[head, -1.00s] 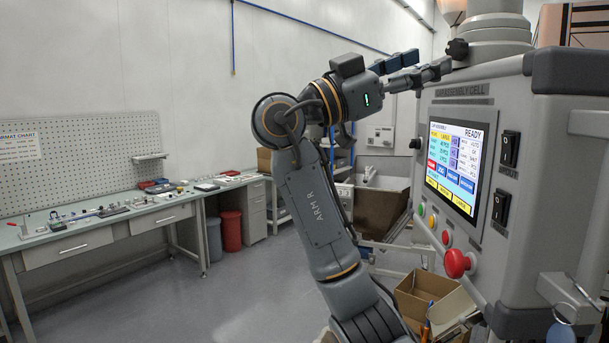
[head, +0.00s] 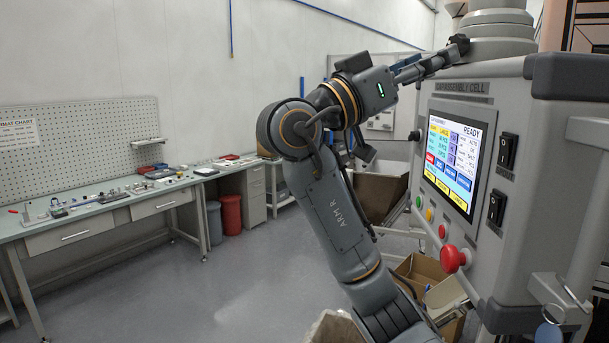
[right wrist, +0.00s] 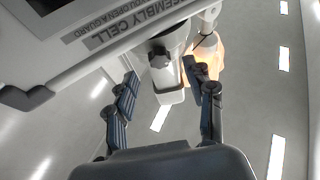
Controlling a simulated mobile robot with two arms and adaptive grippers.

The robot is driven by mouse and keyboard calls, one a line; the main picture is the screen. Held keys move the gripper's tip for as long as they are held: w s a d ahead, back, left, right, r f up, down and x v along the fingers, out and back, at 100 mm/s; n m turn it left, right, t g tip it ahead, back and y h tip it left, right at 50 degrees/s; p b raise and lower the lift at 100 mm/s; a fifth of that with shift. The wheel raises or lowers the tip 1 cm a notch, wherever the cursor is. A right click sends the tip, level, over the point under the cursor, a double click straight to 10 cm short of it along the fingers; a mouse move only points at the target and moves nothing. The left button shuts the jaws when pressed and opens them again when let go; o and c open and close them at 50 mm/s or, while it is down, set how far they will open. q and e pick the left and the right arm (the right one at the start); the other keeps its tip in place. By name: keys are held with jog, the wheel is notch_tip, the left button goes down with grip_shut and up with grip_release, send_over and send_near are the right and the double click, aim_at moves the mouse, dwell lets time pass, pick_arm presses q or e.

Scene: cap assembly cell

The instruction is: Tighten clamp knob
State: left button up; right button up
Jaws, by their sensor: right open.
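The clamp knob (head: 459,44) is small, dark and lobed. It sits at the grey collar on top of the control box, and it also shows in the right wrist view (right wrist: 159,58). My right gripper (head: 440,60) reaches up to the knob from the left in the head view. In the right wrist view my right gripper (right wrist: 160,76) is open, its dark fingers spread to the left and right. The knob is ahead, between the fingertip directions, with a visible gap on both sides. I see no contact. My left gripper is not in view.
The control box has a lit screen (head: 453,158), a red mushroom button (head: 454,259) and black rocker switches (head: 508,151) close to my right arm. A cardboard box (head: 424,270) stands below. A workbench (head: 100,225) with small parts is at left, with clear floor before it.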

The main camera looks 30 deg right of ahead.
jog(key=b+v, duration=0.4)
jog(key=v, duration=0.5)
jog(key=w+f+n+t+y+b, duration=0.1)
jog(key=w+f+n+t+y, duration=0.1)
jog(key=w+f+n+t, duration=0.8)
jog(key=w+f+n, duration=0.3)
jog(key=w+f, duration=0.2)
jog(key=w, duration=0.4)
jog(key=shift+w+f+t, duration=0.3)
jog(key=shift+w+f, duration=0.05)
jog(key=shift+a, duration=0.1)
